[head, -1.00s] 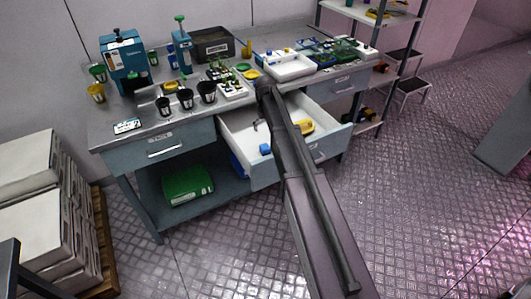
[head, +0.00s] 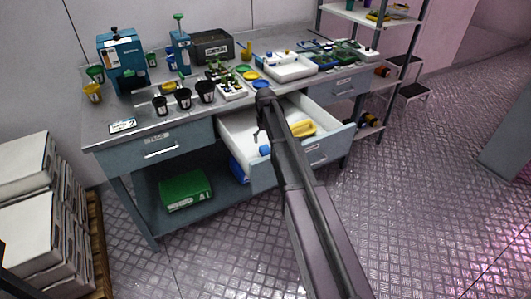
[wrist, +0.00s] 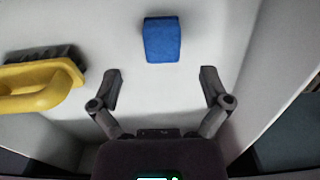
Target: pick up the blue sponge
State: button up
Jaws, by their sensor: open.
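The blue sponge (wrist: 162,40) lies on the white floor of the open drawer. In the wrist view it is a small block just beyond my open fingertips, between their lines and apart from both. In the head view the sponge (head: 265,150) shows small beside my arm. My gripper (wrist: 160,80) is open and empty above the drawer floor. In the head view my gripper (head: 259,135) is small and partly hidden by my arm.
A yellow brush (wrist: 42,82) with dark bristles lies left of the sponge in the wrist view. The drawer wall (wrist: 268,75) rises close on the right. The bench top (head: 140,118) above the drawer holds cups, trays and devices.

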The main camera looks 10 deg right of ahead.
aim_at(265, 147)
jog(key=shift+f, duration=0.1)
jog(key=shift+a+f+b, duration=0.1)
jog(key=shift+f+b, duration=2.4)
jog(key=shift+b, duration=0.15)
jog(key=c, duration=0.9)
jog(key=shift+r, duration=0.25)
notch_tip(265, 147, up, 10)
jog(key=p, duration=1)
jog(key=shift+f, duration=0.2)
